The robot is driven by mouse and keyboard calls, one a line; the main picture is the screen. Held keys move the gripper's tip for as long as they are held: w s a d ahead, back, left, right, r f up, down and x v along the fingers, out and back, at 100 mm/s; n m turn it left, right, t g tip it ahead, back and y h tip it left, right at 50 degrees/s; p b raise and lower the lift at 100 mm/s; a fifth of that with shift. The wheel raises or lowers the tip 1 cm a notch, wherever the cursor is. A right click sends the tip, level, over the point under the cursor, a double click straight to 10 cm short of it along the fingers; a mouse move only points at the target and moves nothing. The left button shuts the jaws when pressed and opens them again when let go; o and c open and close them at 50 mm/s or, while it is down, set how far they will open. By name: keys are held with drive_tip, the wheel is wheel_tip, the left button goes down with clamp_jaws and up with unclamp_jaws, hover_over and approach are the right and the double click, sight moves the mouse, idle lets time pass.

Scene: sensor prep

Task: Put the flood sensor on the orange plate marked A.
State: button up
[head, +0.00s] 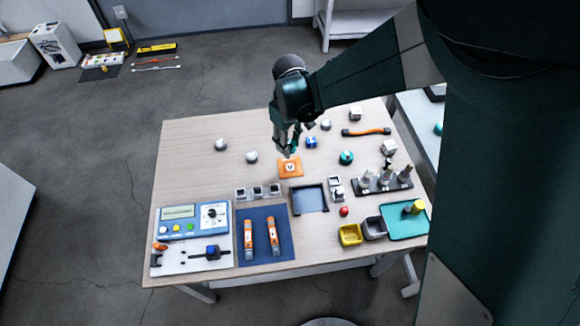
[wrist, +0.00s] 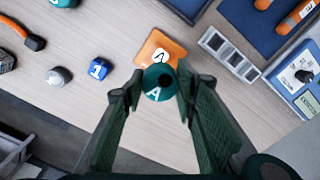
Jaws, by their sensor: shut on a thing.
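My gripper (head: 289,152) is shut on a round teal piece (wrist: 158,84) with a white letter A and a dark round spot on top; I take it to be the flood sensor. In the wrist view it sits between the fingertips and covers part of the orange plate. The orange plate (head: 284,174) lies on the table below my gripper, with a white round mark on it. It also shows in the wrist view (wrist: 150,47). Whether the teal piece touches the plate I cannot tell. In the head view the fingers mostly hide it.
A blue cube (head: 311,142) and another teal round piece (head: 346,157) stand right of the plate. Small grey sockets (head: 258,191) and a dark blue tray (head: 310,199) lie in front. Two pale round pieces stand left. The table's back left is clear.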

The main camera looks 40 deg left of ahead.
drive_tip(key=shift+d, duration=0.15)
drive_tip(key=b, duration=0.1)
hover_over(290, 167)
drive_tip(key=shift+f, duration=3.15)
drive_tip(key=shift+f+b, duration=0.35)
drive_tip(key=shift+f, duration=1.5)
drive_tip(key=shift+f, duration=0.2)
drive_tip(key=o, duration=0.9)
drive_tip(key=shift+r, duration=0.15)
